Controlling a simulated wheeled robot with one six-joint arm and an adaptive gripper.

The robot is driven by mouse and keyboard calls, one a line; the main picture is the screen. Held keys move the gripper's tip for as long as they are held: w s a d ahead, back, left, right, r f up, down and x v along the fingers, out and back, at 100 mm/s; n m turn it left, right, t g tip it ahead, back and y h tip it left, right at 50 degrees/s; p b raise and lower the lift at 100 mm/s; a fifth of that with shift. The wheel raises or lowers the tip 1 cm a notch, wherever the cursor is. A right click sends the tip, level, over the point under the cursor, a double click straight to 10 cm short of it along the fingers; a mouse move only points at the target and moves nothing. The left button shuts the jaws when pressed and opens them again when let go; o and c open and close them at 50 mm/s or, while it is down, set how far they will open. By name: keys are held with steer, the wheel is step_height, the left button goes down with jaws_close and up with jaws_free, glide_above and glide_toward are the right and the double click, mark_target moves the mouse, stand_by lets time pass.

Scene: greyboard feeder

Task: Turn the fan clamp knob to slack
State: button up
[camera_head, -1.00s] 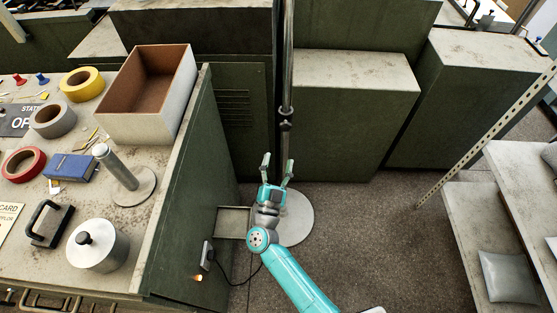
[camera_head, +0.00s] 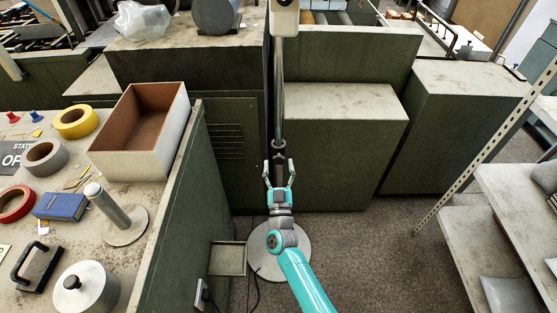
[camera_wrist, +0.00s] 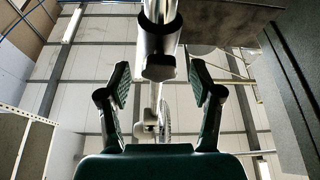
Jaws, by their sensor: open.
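The fan stand's grey pole (camera_head: 280,100) rises from a round base plate (camera_head: 287,263) on the floor. A small clamp collar (camera_head: 279,147) with the knob area sits partway up the pole. My gripper (camera_head: 279,166) is open and empty, its fingers pointing up the pole just below the collar. In the wrist view, my gripper (camera_wrist: 159,80) has its fingers spread wide, with a metal cylinder with a dark end (camera_wrist: 158,68) between them and apart from both. I cannot tell how far the knob is turned. The fan head (camera_wrist: 150,121) shows farther up the pole.
A worktop at left holds an open box (camera_head: 140,135), tape rolls, a blue book (camera_head: 61,206) and a metal post (camera_head: 113,210). Green cabinets (camera_head: 335,155) stand behind the pole. A perforated rack post (camera_head: 465,165) and shelves stand at right.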

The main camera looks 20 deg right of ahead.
steer(key=shift+x, duration=1.15)
steer(key=c, duration=1.2)
steer(key=shift+o, duration=0.2)
steer(key=shift+m+g+h, duration=0.4)
steer(key=shift+m+h, duration=0.7)
steer(key=shift+m, duration=1.3)
steer(key=o, duration=1.2)
steer(key=shift+c, duration=0.2)
steer(key=v, duration=1.2)
